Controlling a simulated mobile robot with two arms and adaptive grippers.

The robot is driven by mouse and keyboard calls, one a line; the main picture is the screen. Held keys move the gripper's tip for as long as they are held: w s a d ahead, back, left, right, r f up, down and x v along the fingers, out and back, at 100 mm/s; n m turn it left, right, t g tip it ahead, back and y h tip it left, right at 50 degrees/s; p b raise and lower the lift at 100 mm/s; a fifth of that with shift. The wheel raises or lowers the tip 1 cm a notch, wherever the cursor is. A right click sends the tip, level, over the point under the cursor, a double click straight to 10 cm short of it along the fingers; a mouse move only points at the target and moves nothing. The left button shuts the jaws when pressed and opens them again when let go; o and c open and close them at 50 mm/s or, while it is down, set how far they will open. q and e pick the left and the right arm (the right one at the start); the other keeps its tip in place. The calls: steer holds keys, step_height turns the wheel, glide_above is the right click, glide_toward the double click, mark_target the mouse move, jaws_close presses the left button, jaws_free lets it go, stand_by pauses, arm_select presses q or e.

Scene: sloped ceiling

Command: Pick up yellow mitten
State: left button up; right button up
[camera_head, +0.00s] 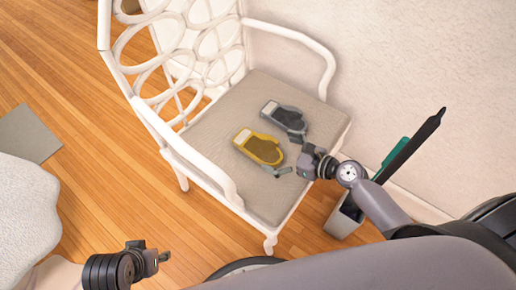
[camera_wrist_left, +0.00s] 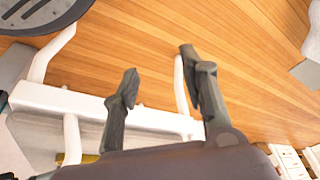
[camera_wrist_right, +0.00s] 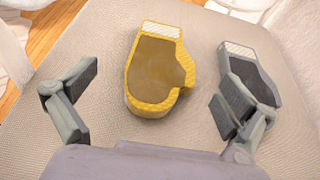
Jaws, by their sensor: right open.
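The yellow mitten (camera_head: 259,147) lies flat on the seat of a white chair, with a brown palm side and a white cuff. In the right wrist view the yellow mitten (camera_wrist_right: 155,72) lies ahead of and between the open fingers of my right gripper (camera_wrist_right: 160,108), not held. In the head view my right gripper (camera_head: 287,172) is above the seat, just right of the yellow mitten. A grey mitten (camera_head: 286,119) lies beside it, and also shows at the right in the right wrist view (camera_wrist_right: 250,78). My left gripper (camera_wrist_left: 160,92) is open and empty, away from the chair seat.
The white chair (camera_head: 172,140) has armrests and a looped back around the beige seat (camera_head: 220,108). A light bin (camera_head: 342,218) with dark and green items stands right of the chair. Wood floor (camera_head: 105,125) is clear at left, beside a white rounded object (camera_head: 25,205).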

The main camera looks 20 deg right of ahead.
mark_target(260, 146)
steer(key=shift+f+b+x, duration=0.2)
steer(key=shift+b+x, duration=0.2)
steer(key=shift+x, duration=1.05)
steer(key=x, duration=0.1)
steer(key=b+x, duration=0.1)
steer(key=x, duration=0.1)
steer(key=shift+w+f, duration=0.2)
steer(key=shift+f, duration=0.15)
steer(key=shift+w+f, duration=0.1)
steer(key=shift+w, duration=0.1)
arm_select(q)
steer(key=shift+s+a+r, duration=0.1)
steer(key=shift+s+r, duration=0.3)
steer(key=shift+r, duration=0.3)
arm_select(e)
steer(key=shift+a, duration=0.1)
steer(key=c, duration=1.2)
steer(key=shift+o, duration=0.2)
